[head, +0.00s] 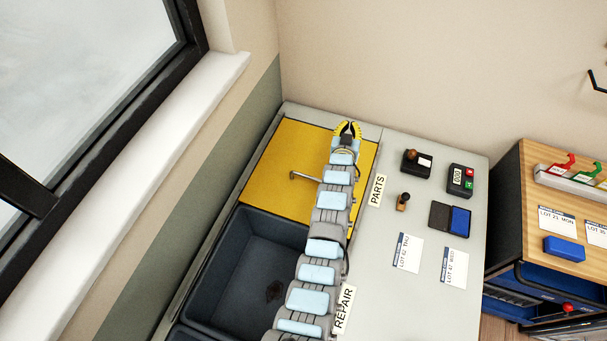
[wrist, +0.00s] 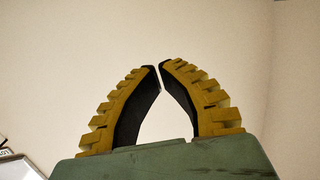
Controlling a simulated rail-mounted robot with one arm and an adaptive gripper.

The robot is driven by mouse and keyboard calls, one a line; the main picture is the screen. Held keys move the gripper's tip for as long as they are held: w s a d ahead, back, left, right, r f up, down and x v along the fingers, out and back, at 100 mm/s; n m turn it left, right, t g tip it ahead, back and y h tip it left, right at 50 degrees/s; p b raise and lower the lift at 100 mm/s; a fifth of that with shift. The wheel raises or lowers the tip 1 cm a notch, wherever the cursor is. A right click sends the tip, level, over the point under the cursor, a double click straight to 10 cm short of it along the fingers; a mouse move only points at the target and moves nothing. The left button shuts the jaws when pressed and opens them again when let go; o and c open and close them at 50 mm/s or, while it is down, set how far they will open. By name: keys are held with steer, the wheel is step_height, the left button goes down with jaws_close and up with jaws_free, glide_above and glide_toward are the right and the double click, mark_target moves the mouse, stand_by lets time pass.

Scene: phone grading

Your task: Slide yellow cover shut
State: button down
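The yellow cover (head: 272,171) is a flat sheet at the far end of the bench, beside the PARTS label (head: 377,190). A metal handle (head: 304,177) stands up from it near its middle. Nearer, beside the REPAIR label (head: 343,309), a dark bin (head: 226,265) is uncovered, with a small dark item (head: 273,291) inside. My gripper (head: 349,124) is beyond the handle, above the bench's far edge. In the wrist view its curved yellow fingers (wrist: 159,66) nearly meet at the tips, with nothing between them. My arm hides the cover's right part and the bin's right side.
On the grey bench (head: 385,275) right of my arm are a stamp (head: 403,201), a blue ink pad (head: 459,221), a small keypad device (head: 460,180) and lot cards (head: 408,252). A window wall is at left. A wooden-topped cabinet (head: 535,180) stands at right.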

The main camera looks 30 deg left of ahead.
steer(key=w+a+f+g+b, duration=0.2)
steer(key=a+f, duration=0.1)
steer(key=f, duration=0.1)
steer(key=m+g+h+b, duration=0.2)
steer(key=g+h+b, duration=0.2)
steer(key=g+b, duration=0.95)
glide_above(308, 165)
steer(key=s+b, duration=0.3)
steer(key=b, duration=0.1)
steer(key=f+t, duration=0.1)
steer(key=f, duration=0.3)
steer(key=f+t, duration=0.1)
steer(key=f, duration=0.3)
steer(key=f+t, duration=0.1)
steer(key=f, duration=0.3)
steer(key=shift+d, duration=0.3)
steer(key=shift+w+a+f+b, duration=0.1)
steer(key=shift+w+f+b, duration=0.25)
steer(key=shift+b, duration=0.8)
steer(key=b+x, duration=0.4)
steer(key=b, duration=0.6)
steer(key=shift+f+b, duration=0.25)
steer(key=shift+b, duration=0.1)
steer(key=shift+r+p, duration=0.3)
steer(key=p, duration=0.3)
steer(key=shift+s+a+r, duration=0.2)
steer(key=shift+s, duration=0.1)
